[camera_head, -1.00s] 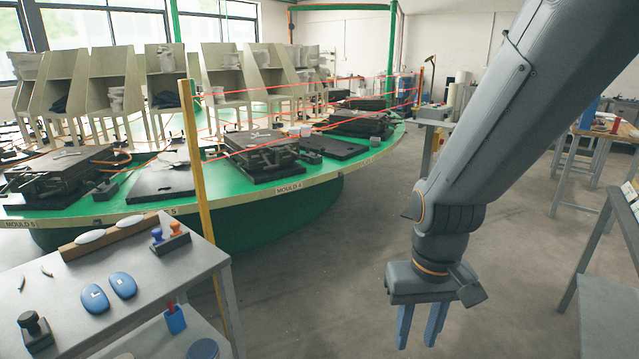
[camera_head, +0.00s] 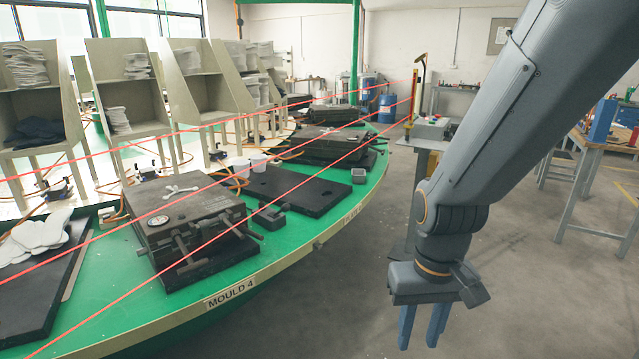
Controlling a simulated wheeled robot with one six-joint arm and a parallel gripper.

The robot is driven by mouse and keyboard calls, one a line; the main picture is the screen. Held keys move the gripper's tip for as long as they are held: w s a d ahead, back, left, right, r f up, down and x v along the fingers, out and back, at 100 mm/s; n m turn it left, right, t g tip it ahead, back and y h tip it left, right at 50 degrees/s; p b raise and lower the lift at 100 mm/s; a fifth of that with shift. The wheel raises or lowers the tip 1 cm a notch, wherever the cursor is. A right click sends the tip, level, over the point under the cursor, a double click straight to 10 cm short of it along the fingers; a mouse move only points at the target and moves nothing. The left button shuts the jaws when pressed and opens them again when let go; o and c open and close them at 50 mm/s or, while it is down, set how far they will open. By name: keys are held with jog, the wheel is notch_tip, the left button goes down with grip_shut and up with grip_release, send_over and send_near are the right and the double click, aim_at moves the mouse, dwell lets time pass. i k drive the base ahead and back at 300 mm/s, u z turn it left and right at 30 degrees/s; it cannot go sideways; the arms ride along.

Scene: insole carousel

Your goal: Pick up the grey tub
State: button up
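A small grey open-topped container (camera_head: 358,176), which looks like the grey tub, stands upright on the green rim of the carousel (camera_head: 300,240), right of a flat black plate. My gripper (camera_head: 422,328) hangs over the floor at the lower right, fingers down. Its two blue fingers are apart with nothing between them. It is clear of the carousel and of the container.
Red lines cross in front of the carousel. A black mould (camera_head: 185,225), a flat black plate (camera_head: 292,189) and white cups (camera_head: 240,167) sit on it. A workbench (camera_head: 590,145) stands at the right. Grey floor lies open between.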

aim_at(358, 174)
jog(key=z, duration=0.25)
jog(key=i, duration=2.85)
jog(key=z, duration=0.2)
